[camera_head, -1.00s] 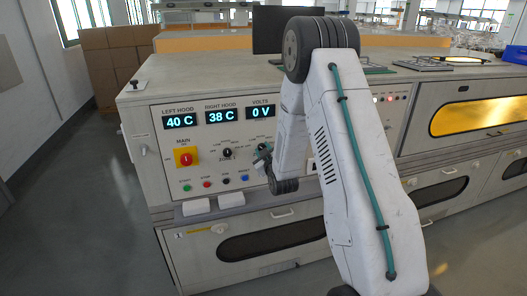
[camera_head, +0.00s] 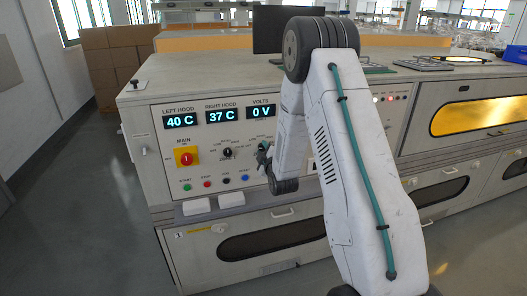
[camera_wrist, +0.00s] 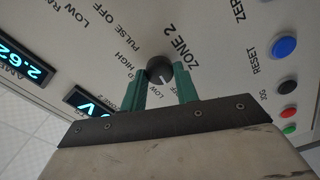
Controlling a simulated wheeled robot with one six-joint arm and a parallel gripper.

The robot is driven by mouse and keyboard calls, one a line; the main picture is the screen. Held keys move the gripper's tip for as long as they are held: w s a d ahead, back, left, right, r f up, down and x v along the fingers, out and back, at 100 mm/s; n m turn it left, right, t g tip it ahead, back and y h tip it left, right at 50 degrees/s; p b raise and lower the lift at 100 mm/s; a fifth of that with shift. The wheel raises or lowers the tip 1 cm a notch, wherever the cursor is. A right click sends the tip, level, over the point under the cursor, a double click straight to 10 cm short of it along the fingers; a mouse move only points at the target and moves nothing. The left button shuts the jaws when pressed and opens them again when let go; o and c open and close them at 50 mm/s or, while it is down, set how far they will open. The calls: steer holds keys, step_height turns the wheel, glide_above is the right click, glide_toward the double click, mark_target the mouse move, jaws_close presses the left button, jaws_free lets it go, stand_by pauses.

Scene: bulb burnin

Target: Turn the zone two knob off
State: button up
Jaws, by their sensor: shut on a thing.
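The zone two knob (camera_wrist: 159,70) is a round black knob with a light pointer line, on the beige panel under the printed ZONE 2 label in the wrist view. My gripper (camera_wrist: 160,85) has green fingers, one on each side of the knob, shut on it. The lettering around the knob is partly covered by the fingers, so its setting is hard to read. In the head view my gripper (camera_head: 264,156) is against the panel, and it hides most of this knob.
Left of my gripper in the head view are another knob (camera_head: 226,153), the red main switch (camera_head: 186,157) on yellow, and several push buttons below. The displays read 40 C, 37 C and 0 V. A white block (camera_head: 231,199) sits on the ledge below.

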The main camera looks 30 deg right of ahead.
stand_by(0.3)
steer(key=o, duration=1)
steer(key=v, duration=0.8)
steer(key=shift+w, duration=0.1)
